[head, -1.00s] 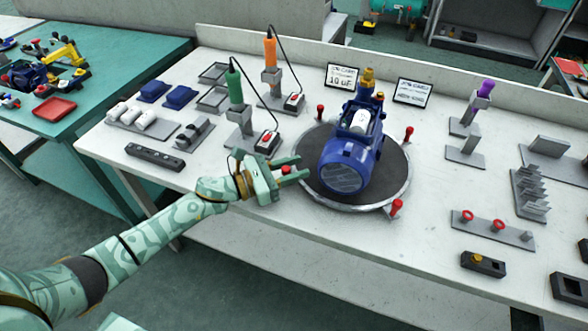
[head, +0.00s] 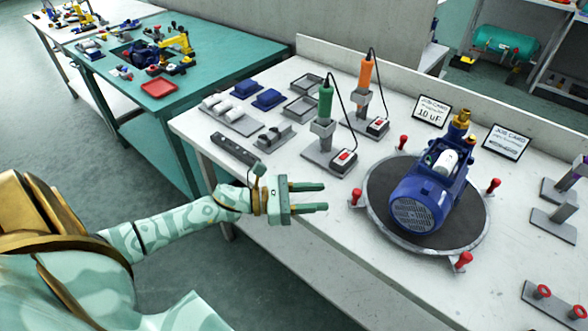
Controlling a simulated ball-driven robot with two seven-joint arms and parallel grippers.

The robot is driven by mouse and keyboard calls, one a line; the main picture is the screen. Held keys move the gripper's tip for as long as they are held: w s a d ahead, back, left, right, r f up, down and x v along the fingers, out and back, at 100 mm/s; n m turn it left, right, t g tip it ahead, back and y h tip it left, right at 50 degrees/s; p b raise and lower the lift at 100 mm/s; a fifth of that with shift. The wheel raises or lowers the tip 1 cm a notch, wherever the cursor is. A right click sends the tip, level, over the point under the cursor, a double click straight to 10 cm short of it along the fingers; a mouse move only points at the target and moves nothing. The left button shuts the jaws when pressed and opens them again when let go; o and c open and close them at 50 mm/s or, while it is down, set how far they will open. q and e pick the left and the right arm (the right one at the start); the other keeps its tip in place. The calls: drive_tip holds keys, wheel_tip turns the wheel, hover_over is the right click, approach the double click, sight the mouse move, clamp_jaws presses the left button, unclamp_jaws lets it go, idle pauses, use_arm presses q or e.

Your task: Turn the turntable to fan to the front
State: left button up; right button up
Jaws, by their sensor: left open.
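The turntable (head: 382,214) is a dark round plate with a light metal rim on the white bench. Red knobs stand around its edge; one knob (head: 355,196) is on its left, nearest my gripper. A blue pump (head: 422,200) with a brass fitting sits on it, its round grilled fan end (head: 414,207) facing the front of the bench, slightly left. My left gripper (head: 325,197) is open and empty, its fingers pointing right, just left of the left knob and apart from it. My right gripper is not in view.
Green (head: 325,103) and orange (head: 365,72) screwdrivers stand in holders behind my left gripper. Blue trays (head: 268,99) and a black block (head: 234,149) lie to the left. Job cards (head: 432,109) stand behind the pump.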

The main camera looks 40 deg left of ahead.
use_arm(q)
drive_tip(key=v, duration=0.4)
drive_tip(key=shift+s+a, duration=0.2)
idle(0.3)
